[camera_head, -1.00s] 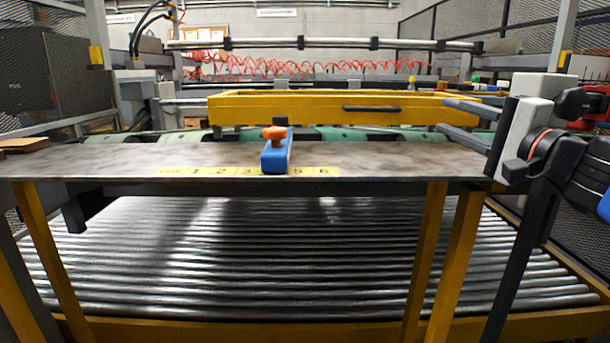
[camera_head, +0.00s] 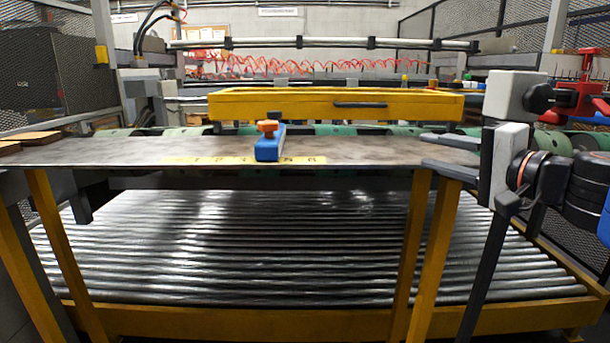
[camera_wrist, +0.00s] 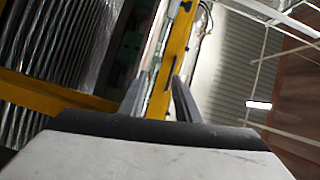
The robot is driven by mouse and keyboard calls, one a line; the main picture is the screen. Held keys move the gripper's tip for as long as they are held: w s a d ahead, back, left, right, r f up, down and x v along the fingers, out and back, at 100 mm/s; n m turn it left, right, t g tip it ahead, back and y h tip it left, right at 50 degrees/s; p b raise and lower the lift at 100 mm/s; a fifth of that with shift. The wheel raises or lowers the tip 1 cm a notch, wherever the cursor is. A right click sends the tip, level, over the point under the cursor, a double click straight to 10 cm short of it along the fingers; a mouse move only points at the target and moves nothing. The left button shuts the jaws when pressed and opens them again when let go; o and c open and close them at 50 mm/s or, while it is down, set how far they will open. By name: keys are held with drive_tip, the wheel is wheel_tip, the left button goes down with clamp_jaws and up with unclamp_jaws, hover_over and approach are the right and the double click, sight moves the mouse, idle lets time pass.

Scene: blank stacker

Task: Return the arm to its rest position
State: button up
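My gripper (camera_head: 424,151) is at the right end of the metal table in the head view, with its two dark fingers pointing left. The fingers are apart and nothing shows between them. In the wrist view the two fingers (camera_wrist: 160,77) also stand apart with an empty gap. My arm (camera_head: 545,175) is bent at the right edge of the head view, and part of it is out of frame.
A blue block with an orange knob (camera_head: 268,148) stands on the metal table (camera_head: 120,150), well left of my gripper. A yellow frame (camera_head: 300,108) lies behind it. Below is a roller bed (camera_head: 230,250). Mesh fencing (camera_head: 500,30) stands at the back right.

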drive_tip(key=s+a+f+n+g, duration=0.2)
drive_tip(key=f, duration=0.3)
drive_tip(key=s+a+f+n+g, duration=0.1)
drive_tip(key=s+a+f+g, duration=0.1)
drive_tip(key=f, duration=0.4)
drive_tip(key=s+d+f+n+g+h, duration=0.3)
drive_tip(key=s+f, duration=0.3)
drive_tip(key=f, duration=0.4)
drive_tip(key=s+d+f+n+g+h, duration=0.3)
drive_tip(key=s+f, duration=0.4)
drive_tip(key=f, duration=0.4)
drive_tip(key=shift+d+n+h, duration=0.8)
drive_tip(key=shift+d+h, duration=0.2)
drive_tip(key=shift+d, duration=0.2)
